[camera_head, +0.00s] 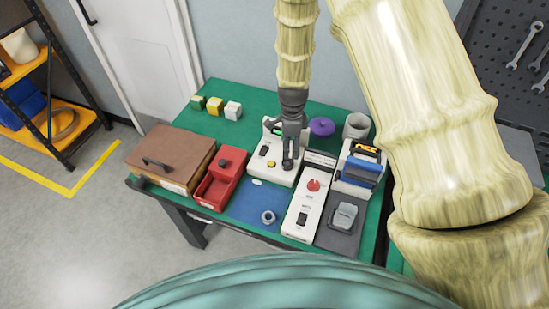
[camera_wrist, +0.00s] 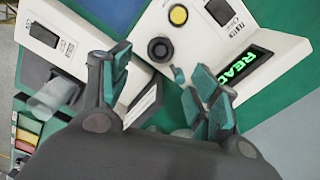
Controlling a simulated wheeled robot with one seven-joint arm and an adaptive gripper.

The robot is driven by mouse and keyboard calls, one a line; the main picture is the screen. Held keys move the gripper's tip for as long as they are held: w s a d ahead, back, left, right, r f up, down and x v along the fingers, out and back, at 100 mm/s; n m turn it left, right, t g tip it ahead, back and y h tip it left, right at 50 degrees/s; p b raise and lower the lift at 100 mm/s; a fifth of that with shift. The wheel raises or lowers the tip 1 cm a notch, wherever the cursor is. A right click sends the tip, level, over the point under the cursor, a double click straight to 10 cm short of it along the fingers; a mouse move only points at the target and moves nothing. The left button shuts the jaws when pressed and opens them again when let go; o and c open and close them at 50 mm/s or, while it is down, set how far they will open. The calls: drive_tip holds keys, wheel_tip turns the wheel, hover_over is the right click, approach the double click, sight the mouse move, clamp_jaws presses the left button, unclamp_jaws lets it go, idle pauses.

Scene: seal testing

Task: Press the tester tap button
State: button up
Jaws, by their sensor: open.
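The tester (camera_head: 262,153) is a white sloped box on the green table. In the wrist view the tester (camera_wrist: 205,40) shows a lit green READY display (camera_wrist: 250,72), a yellow button (camera_wrist: 178,15), a round black button (camera_wrist: 160,49) and a dark square part (camera_wrist: 220,10). I cannot read which one is marked as tap. My gripper (camera_head: 289,160) points down over the tester's right side. In the wrist view my gripper (camera_wrist: 149,62) is open and empty, with the black button showing between its fingertips. I cannot tell whether the fingers touch the tester.
A white box with a red button (camera_head: 314,185) stands close in front, right of a blue mat (camera_head: 246,203). A red box (camera_head: 219,184) and brown case (camera_head: 172,155) lie left. A purple ring (camera_head: 321,126) and grey cup (camera_head: 357,125) stand behind. The back-left tabletop is mostly free.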

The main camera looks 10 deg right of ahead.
idle(0.4)
clamp_jaws()
idle(1.4)
